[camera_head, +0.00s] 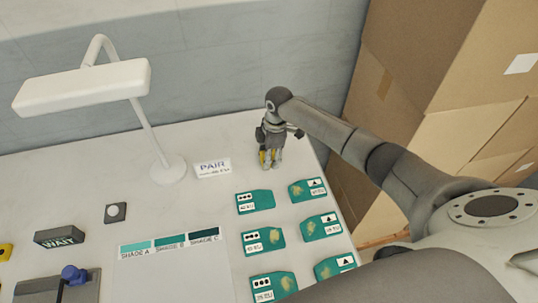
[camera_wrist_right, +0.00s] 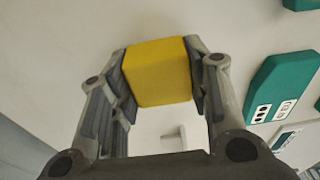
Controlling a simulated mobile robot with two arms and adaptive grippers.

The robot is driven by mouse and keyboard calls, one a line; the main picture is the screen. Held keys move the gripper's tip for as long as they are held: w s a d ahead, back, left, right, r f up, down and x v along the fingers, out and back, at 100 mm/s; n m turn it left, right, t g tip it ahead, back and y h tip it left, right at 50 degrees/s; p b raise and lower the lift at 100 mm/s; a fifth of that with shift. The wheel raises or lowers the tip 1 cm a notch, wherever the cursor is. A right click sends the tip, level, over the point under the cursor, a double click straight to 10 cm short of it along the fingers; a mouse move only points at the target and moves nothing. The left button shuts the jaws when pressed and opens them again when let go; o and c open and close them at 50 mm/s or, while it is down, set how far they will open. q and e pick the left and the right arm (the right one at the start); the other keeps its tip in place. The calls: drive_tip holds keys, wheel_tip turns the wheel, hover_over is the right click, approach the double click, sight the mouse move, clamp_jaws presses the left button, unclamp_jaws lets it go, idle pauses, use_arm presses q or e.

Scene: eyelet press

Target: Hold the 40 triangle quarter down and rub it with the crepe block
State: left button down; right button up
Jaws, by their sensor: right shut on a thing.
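My right gripper (camera_head: 270,158) points down at the back right of the white table, shut on the yellow crepe block (camera_wrist_right: 158,72). The block fills the space between its fingers in the wrist view; whether it touches the table I cannot tell. Teal quarters lie in two columns in front of it. The right column has triangle marks: a back quarter (camera_head: 308,189), a middle one (camera_head: 320,227) and a front one (camera_head: 335,266). Yellowish smears show on them. Their size numbers are too small to read surely. My left gripper is not in view.
Quarters with dot marks (camera_head: 254,201) form the left column. A PAIR sign (camera_head: 212,168) and a white lamp (camera_head: 168,169) stand left of my gripper. A shade card (camera_head: 170,243) and a WAIT box (camera_head: 59,236) lie further left. Cardboard boxes (camera_head: 465,140) stand beyond the right edge.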

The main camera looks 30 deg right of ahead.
sight(273, 154)
drive_tip(key=o, duration=1)
drive_tip(key=shift+f, duration=0.15)
drive_tip(key=shift+b, duration=0.3)
drive_tip(key=shift+d, duration=0.1)
drive_tip(key=r+b, duration=0.1)
drive_tip(key=r, duration=0.2)
drive_tip(key=r+b, duration=0.1)
drive_tip(key=r, duration=0.5)
drive_tip(key=shift+d+r+b, duration=0.4)
drive_tip(key=shift+s+r, duration=0.15)
drive_tip(key=shift+r, duration=0.35)
